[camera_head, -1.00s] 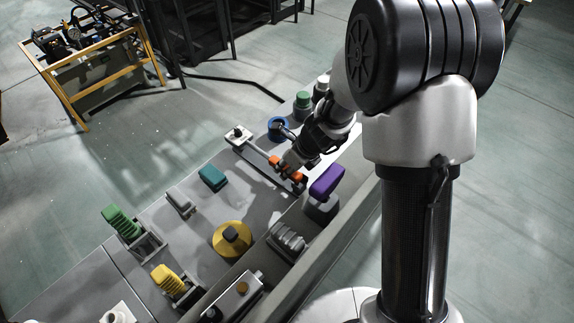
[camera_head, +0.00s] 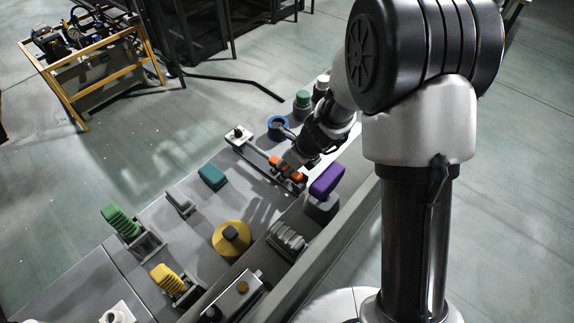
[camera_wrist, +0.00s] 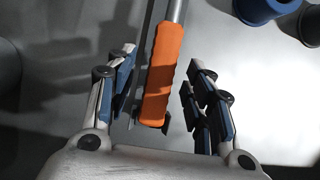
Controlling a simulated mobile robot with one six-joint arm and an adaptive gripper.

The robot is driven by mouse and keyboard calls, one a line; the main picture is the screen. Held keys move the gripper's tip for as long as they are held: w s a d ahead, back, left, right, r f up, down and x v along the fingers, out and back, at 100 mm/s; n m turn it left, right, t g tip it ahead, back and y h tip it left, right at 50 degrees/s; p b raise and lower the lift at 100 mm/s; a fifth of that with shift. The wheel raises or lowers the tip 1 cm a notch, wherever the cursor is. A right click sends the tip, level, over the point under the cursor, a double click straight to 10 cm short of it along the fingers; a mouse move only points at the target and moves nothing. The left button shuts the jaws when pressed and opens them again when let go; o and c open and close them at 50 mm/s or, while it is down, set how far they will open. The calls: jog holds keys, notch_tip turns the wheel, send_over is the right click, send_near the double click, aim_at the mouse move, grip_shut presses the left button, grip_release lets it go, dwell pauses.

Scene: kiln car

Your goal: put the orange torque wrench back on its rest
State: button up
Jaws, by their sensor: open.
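The orange torque wrench has an orange handle (camera_wrist: 163,75) and a grey shaft (camera_wrist: 177,10). In the head view its handle (camera_head: 277,161) is partly covered by my gripper (camera_head: 286,166). In the wrist view my gripper (camera_wrist: 160,78) is open, with its fingers on both sides of the handle and a visible gap on each side. The wrench lies along a grey rest with a pale block (camera_head: 238,134) at its far end. A dark support piece (camera_wrist: 167,122) shows by the handle's lower end. I cannot tell whether the wrench is fully seated.
A purple block (camera_head: 327,181) on a grey stand is close on the near side. A blue ring-shaped holder (camera_head: 277,127) and a green-topped piece (camera_head: 303,99) stand beyond. A teal block (camera_head: 212,177) and a yellow disc (camera_head: 231,239) lie to the left, with bare surface between.

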jog(key=shift+r, duration=0.15)
dwell(0.3)
jog(key=shift+r+p, duration=3.4)
jog(key=shift+p, duration=0.15)
jog(key=v, duration=1.2)
